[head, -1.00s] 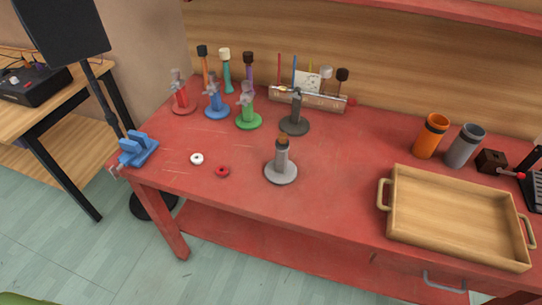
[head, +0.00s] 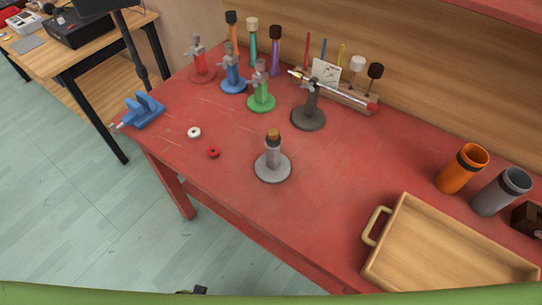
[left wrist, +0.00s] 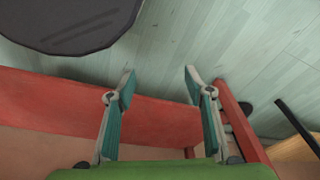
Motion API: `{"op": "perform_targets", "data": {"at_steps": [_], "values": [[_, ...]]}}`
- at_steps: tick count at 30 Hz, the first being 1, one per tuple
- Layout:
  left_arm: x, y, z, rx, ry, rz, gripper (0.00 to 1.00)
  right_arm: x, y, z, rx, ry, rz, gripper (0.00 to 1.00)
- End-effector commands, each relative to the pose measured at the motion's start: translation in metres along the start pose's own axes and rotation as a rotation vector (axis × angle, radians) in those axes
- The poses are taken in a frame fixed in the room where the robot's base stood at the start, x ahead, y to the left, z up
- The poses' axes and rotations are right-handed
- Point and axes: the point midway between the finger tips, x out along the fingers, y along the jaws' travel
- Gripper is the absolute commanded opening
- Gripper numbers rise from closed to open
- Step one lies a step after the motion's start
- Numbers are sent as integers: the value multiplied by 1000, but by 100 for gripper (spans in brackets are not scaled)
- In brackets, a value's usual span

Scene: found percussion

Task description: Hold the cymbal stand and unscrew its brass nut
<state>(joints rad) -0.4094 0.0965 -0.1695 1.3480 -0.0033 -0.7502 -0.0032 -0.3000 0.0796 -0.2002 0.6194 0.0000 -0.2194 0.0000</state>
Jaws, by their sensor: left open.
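The grey cymbal stand (head: 273,165) stands upright on the red workbench near its front edge in the head view, on a round base. A brass-coloured nut (head: 273,134) sits at the top of its post. My left gripper (left wrist: 159,78) shows in the left wrist view, with its two teal-padded fingers spread apart and nothing between them. It is away from the stand, which is not in that view. My right gripper is in neither view.
A wooden tray (head: 378,226) lies to the right of the stand. A white ring (head: 194,132), a red ring (head: 213,152) and a blue clamp (head: 143,111) lie to the left. A dark stand (head: 310,112) and coloured stands are behind. The bench around the cymbal stand is clear.

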Motion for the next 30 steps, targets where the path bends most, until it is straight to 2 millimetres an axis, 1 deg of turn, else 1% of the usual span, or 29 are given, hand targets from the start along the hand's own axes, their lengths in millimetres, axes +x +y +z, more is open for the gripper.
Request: {"op": "perform_targets", "data": {"at_steps": [1, 2, 3, 5, 6, 8, 9, 11, 13, 15, 17, 18, 20, 21, 23, 25, 26, 27, 29, 30], "values": [[-14, -1, -14, 3, 16, -3, 48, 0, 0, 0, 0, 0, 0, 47], [-23, -2, -23, 7, 23, -5, 48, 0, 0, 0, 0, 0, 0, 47], [-36, -3, -34, 13, 32, -10, 48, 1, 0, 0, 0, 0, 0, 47], [-58, -6, -50, 30, 50, -21, 48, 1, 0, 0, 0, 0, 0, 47], [-74, -9, -61, 48, 65, -32, 48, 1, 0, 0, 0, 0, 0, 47], [-99, -13, -77, 83, 90, -55, 48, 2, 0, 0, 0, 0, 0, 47], [-116, -17, -87, 116, 110, -77, 48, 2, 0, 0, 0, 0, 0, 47], [-145, -24, -104, 183, 147, -125, 48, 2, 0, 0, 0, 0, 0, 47], [-182, -37, -127, 304, 204, -217, 48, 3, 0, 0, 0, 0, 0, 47], [-224, -53, -156, 495, 273, -368, 48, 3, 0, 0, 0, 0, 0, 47], [-251, -62, -177, 663, 315, -500, 48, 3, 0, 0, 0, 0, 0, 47], [-268, -65, -191, 776, 337, -590, 48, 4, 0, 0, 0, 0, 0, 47], [-292, -67, -211, 950, 361, -731, 48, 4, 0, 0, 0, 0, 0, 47], [-308, -64, -224, 1068, 371, -827, 48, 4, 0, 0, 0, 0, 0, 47], [-330, -56, -242, 1250, 377, -973, 48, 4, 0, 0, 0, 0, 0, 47], [-353, -38, -261, 1467, 372, -1149, 48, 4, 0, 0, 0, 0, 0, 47], [-362, -28, -268, 1561, 366, -1226, 48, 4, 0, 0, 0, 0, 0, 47], [-372, -13, -276, 1687, 352, -1330, 48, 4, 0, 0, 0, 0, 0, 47], [-385, 13, -284, 1865, 327, -1481, 48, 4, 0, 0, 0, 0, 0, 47], [-392, 30, -288, 1974, 306, -1577, 48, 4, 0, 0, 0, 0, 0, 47]]}}
